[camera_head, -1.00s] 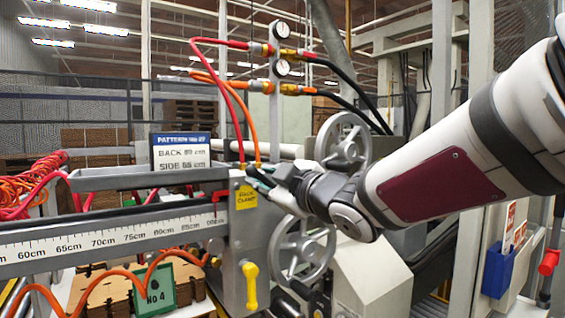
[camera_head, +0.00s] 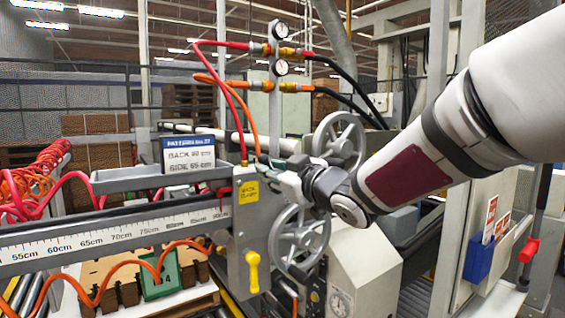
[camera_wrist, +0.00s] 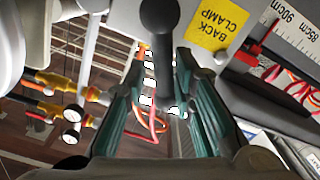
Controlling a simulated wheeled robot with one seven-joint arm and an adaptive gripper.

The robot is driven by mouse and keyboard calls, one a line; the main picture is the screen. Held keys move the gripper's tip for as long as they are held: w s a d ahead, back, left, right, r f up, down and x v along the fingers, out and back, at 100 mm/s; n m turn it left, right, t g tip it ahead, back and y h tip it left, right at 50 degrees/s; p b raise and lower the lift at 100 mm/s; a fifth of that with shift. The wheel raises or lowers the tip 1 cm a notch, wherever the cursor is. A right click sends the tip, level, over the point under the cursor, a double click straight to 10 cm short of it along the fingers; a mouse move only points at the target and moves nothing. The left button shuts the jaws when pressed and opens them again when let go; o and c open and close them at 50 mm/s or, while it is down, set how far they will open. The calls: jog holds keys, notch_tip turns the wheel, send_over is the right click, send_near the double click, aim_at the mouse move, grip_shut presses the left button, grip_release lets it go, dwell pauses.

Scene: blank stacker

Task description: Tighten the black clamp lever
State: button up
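The black clamp lever (camera_wrist: 161,45) shows in the wrist view as a dark rounded knob on a shaft, beside the yellow "BACK CLAMP" label (camera_wrist: 218,30). My gripper (camera_wrist: 159,72) has its two teal-padded fingers on either side of the lever's shaft. Thin gaps show between shaft and fingers, so it looks open around the lever; contact is not clear. In the head view my gripper (camera_head: 272,172) is at the top right of the grey clamp block (camera_head: 243,228), by the label (camera_head: 248,192). The lever is hidden there by the gripper.
A yellow lever (camera_head: 253,270) hangs low on the block's front. Grey handwheels (camera_head: 338,143) (camera_head: 298,240) stand right of the block. Red and orange hoses (camera_head: 228,105) pass above to the gauges (camera_head: 281,67). A ruled rail (camera_head: 110,236) runs left.

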jog(key=s+d+m+p, duration=0.5)
jog(key=s+d+p, duration=0.1)
jog(key=d+p, duration=0.1)
jog(key=shift+s+r+p, duration=0.15)
jog(key=shift+r+p, duration=0.1)
jog(key=shift+p, duration=0.25)
dwell(1.2)
